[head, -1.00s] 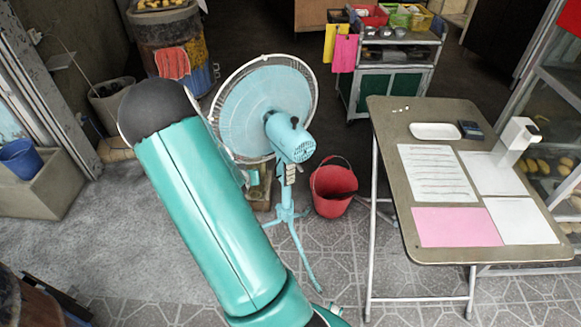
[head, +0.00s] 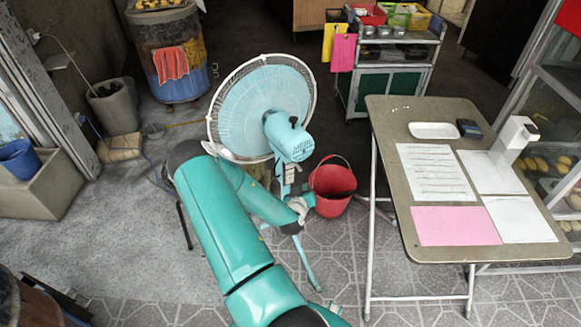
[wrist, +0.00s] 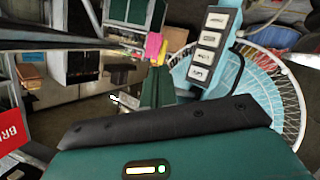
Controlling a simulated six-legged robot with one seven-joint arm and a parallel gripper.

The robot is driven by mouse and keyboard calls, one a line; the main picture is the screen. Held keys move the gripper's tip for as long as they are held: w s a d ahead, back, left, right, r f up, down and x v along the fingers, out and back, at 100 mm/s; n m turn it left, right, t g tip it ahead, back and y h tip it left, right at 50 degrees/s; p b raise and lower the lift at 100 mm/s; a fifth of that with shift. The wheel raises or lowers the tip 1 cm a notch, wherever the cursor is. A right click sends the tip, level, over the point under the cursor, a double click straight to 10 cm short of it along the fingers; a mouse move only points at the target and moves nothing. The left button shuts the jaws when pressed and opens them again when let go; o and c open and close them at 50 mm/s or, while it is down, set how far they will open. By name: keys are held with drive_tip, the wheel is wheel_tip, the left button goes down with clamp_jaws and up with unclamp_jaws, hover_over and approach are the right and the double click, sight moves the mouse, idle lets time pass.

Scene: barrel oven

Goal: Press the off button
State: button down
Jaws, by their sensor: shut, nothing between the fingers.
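A light-blue standing fan (head: 290,138) with a round white guard is left of the table in the head view. Its post carries a control panel, seen close in the wrist view (wrist: 205,50), with several white buttons in a column. Their labels are too small to read surely, so I cannot tell which is the off button. My gripper (head: 309,200) is shut and empty beside the fan's post, below the motor, largely hidden by my arm. My gripper's dark-edged teal housing fills the bottom of the wrist view. I see no contact with the buttons.
A red bucket (head: 333,187) stands just right of the post, close to my gripper. A folding table (head: 400,115) with papers is further right. A green-doored cart (head: 388,90) stands behind.

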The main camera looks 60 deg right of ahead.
sight(294, 166)
drive_tip(key=w+d, duration=0.5)
drive_tip(key=w, duration=0.2)
drive_tip(key=shift+w, duration=0.15)
idle(2.1)
drive_tip(key=shift+w+d, duration=0.15)
drive_tip(key=shift+w, duration=0.2)
drive_tip(key=shift+w+d, duration=0.25)
drive_tip(key=shift+w, duration=0.1)
idle(0.6)
drive_tip(key=shift+s+a, duration=0.1)
drive_tip(key=shift+s, duration=0.05)
drive_tip(key=shift+s+a, duration=0.4)
drive_tip(key=shift+s, duration=0.15)
drive_tip(key=s+a, duration=0.2)
drive_tip(key=s, duration=0.2)
drive_tip(key=shift+s+a, duration=0.1)
drive_tip(key=shift+a, duration=0.3)
